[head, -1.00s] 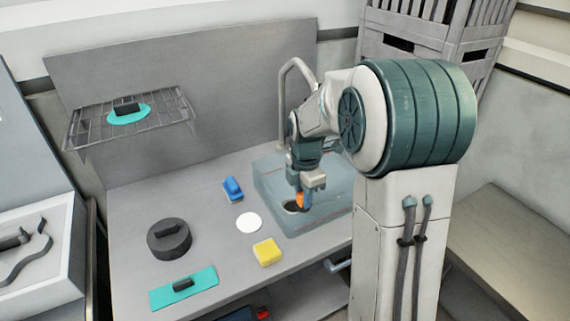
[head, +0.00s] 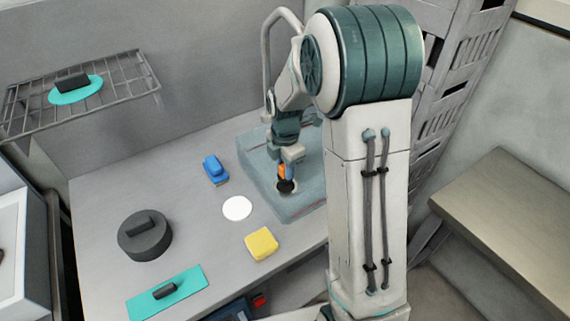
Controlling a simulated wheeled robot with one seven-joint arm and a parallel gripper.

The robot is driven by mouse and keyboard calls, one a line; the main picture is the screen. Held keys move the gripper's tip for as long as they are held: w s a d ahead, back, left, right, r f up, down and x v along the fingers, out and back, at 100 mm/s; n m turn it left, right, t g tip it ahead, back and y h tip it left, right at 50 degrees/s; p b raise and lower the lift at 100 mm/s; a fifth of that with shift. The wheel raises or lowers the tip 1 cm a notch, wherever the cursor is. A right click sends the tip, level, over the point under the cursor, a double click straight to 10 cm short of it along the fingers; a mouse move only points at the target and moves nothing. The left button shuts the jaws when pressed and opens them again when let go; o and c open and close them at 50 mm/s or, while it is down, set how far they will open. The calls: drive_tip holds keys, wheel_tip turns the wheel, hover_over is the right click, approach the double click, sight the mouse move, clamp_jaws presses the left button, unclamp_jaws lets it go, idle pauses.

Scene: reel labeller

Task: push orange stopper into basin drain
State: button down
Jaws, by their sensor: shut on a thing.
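The orange stopper (head: 282,171) is upright between the fingers of my gripper (head: 288,160), with a dark lower part (head: 286,186) beneath the orange. My gripper points down and is shut on it. The stopper is over the drain of the grey-blue basin (head: 256,160). Its dark lower end overlaps the drain (head: 281,194) in the picture; I cannot tell how far it is seated. My arm hides the right and back parts of the basin.
A curved faucet (head: 266,60) rises behind the basin. On the counter left of it are a blue brush-like item (head: 215,170), a white disc (head: 237,208), a yellow sponge (head: 261,244), a dark round lid (head: 144,238) and a teal plate (head: 180,300). A wire rack (head: 130,80) hangs at upper left.

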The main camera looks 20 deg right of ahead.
drive_tip(key=shift+f+b, duration=0.55)
drive_tip(key=shift+f, duration=0.7)
drive_tip(key=shift+f+b, duration=0.6)
drive_tip(key=shift+f, duration=0.1)
idle(0.5)
drive_tip(key=c, duration=1.5)
unclamp_jaws()
drive_tip(key=shift+r, duration=0.2)
drive_tip(key=shift+r+p, duration=4.05)
drive_tip(key=shift+r, duration=1.35)
